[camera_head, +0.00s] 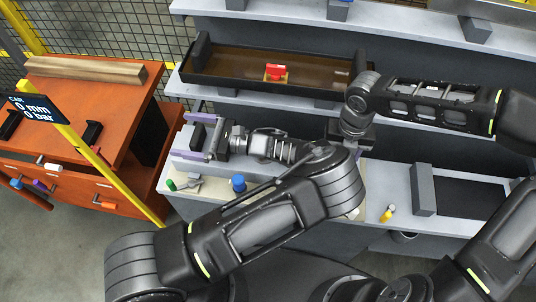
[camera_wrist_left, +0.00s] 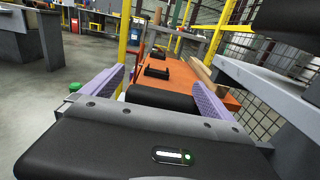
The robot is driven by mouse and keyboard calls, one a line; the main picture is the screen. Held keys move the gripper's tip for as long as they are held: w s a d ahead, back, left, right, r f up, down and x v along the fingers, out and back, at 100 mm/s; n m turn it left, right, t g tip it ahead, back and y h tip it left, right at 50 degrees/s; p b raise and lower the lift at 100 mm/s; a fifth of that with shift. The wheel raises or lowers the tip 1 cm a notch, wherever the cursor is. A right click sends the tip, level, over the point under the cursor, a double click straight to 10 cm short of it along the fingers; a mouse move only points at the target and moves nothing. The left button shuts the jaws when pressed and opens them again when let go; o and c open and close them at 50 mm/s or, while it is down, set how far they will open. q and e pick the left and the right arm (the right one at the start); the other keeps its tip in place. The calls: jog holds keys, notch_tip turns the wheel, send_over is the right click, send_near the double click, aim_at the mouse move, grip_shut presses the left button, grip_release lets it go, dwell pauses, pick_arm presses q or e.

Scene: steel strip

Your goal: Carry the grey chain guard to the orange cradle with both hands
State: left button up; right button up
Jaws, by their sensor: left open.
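A long light grey piece (camera_head: 205,168), apparently the chain guard, lies on the lower shelf. Its middle and right part are hidden behind my left arm. My left gripper (camera_head: 202,136) is open, its two purple fingers spread at the left end of this piece. I cannot tell whether they touch it. In the left wrist view my open fingers (camera_wrist_left: 158,96) point toward the orange bench. My right gripper (camera_head: 350,140) points down farther right, mostly hidden by my arms. The orange bench (camera_head: 85,90), apparently the cradle, stands at the left with black supports on top.
A yellow post (camera_head: 100,165) with a display stands in front of the bench. A wooden beam (camera_head: 85,69) lies on its back. A dark trough (camera_head: 225,82) with a red-handled part sits on the upper shelf. A blue knob (camera_head: 238,183) stands on the front ledge.

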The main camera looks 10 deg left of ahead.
jog(key=shift+c, duration=0.2)
pick_arm(q)
jog(key=c, duration=1.1)
pick_arm(e)
jog(key=shift+d, duration=0.1)
grip_shut()
pick_arm(q)
jog(key=shift+a, duration=0.1)
jog(key=c, duration=1)
pick_arm(e)
jog(key=shift+d, duration=0.15)
pick_arm(q)
grip_shut()
pick_arm(e)
jog(key=shift+w, duration=0.1)
